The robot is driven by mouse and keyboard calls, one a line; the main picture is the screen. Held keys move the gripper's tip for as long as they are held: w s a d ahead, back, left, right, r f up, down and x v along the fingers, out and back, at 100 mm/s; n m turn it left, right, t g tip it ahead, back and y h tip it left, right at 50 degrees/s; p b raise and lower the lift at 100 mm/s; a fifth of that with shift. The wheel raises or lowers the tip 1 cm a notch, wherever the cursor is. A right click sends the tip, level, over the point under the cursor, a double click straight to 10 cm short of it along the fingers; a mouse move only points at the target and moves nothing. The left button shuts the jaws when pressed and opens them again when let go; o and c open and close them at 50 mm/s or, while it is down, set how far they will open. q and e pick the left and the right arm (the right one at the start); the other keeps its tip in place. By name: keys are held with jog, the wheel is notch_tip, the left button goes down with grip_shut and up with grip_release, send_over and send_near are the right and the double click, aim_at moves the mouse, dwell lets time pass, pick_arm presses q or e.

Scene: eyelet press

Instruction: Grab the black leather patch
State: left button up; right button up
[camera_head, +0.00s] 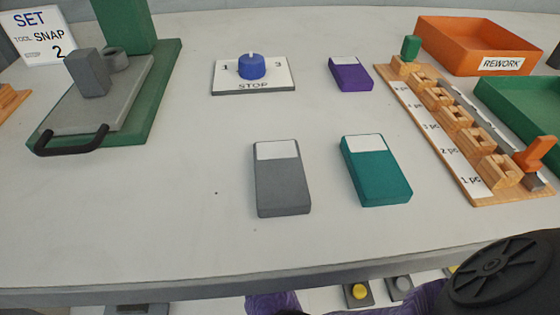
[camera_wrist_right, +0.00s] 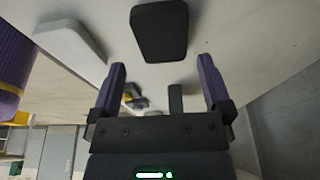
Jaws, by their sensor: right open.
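A black rounded rectangular piece (camera_wrist_right: 160,30), which looks like the black leather patch, lies on a pale surface at the top of the right wrist view. My right gripper (camera_wrist_right: 160,62) is open, its two purple fingers spread wide. The black piece is beyond the fingertips, about centred between them in the picture, with nothing gripped. I cannot make out a black patch in the head view. My right gripper's fingers do not show in the head view, and my left gripper is in neither view.
The table holds a grey box (camera_head: 281,185), a teal box (camera_head: 380,180), a purple box (camera_head: 350,76) and a blue knob (camera_head: 251,66). A green press (camera_head: 157,90) stands left. A wooden rack (camera_head: 420,110) and orange REWORK tray (camera_head: 450,40) are right. A white pad (camera_wrist_right: 70,45) lies beside the black piece.

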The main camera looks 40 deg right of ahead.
jog(key=b+x, duration=0.3)
jog(key=x, duration=0.1)
jog(key=shift+w+a+f, duration=0.1)
jog(key=shift+f, duration=0.35)
jog(key=shift+r, duration=0.35)
jog(key=c, duration=1)
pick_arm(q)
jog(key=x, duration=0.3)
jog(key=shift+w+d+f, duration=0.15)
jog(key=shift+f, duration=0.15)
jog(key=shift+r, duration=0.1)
pick_arm(e)
jog(key=shift+r, duration=0.1)
